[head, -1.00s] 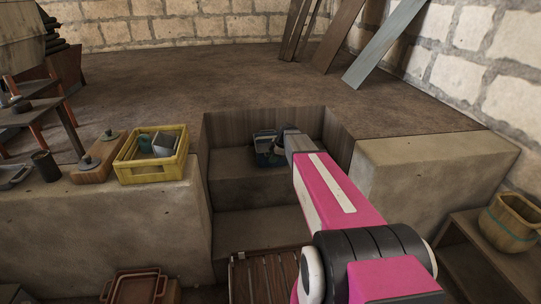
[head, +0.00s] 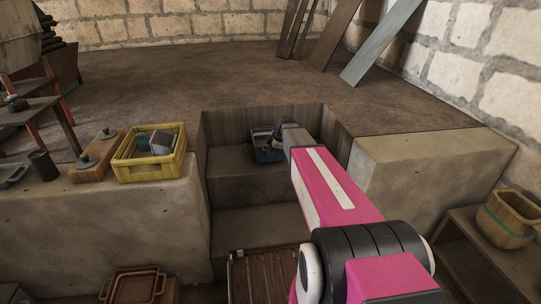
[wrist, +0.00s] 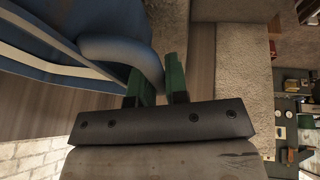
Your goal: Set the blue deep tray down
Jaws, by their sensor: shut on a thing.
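The blue deep tray (head: 270,156) is in the stepped recess, near its back wall in the head view. My gripper (head: 277,135) is at its right side, partly covering it. In the wrist view the tray (wrist: 40,65) fills the upper left, close to the camera. Its thick rounded blue handle or rim (wrist: 122,47) passes between the green fingers of my gripper (wrist: 158,85), which are shut on it. I cannot tell whether the tray's underside touches the step (head: 240,175).
A yellow crate (head: 152,173) with items in it stands on the ledge left of the recess. A bare stone block (head: 430,165) borders the right. A slatted wooden piece (head: 265,275) lies in front, and a tan bucket (head: 508,218) stands far right.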

